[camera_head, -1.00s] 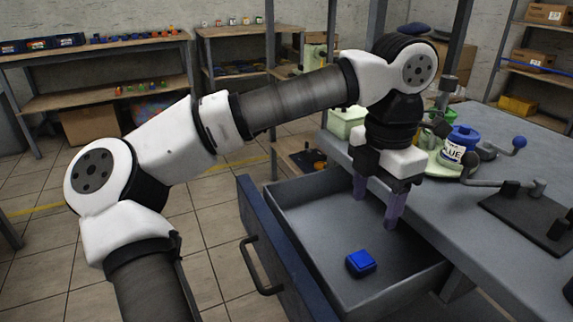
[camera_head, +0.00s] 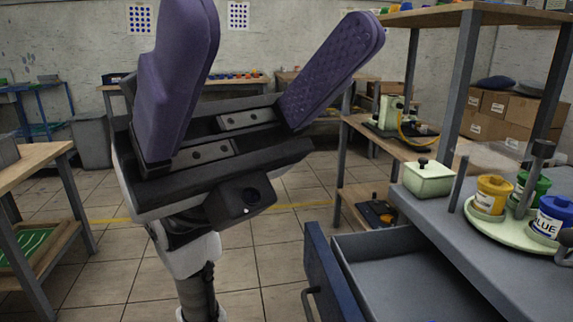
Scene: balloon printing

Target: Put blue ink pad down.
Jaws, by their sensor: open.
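My gripper (camera_head: 280,30) is raised close to the camera, its two purple fingers pointing up and spread apart with nothing between them. The open drawer (camera_head: 318,262) with the dark blue front is at the lower right, under the grey workbench, and my gripper is well away from it. Only the far part of its grey inside shows, and that part is bare. The blue ink pad is not in view now; the near part of the drawer is cut off by the picture's lower edge.
On the grey workbench (camera_head: 470,240) stand a pale green box (camera_head: 428,178) and a round tray with a yellow jar (camera_head: 492,194), a green jar and a blue-labelled jar (camera_head: 553,215). A wooden table (camera_head: 35,165) stands at left. Tiled floor lies open between.

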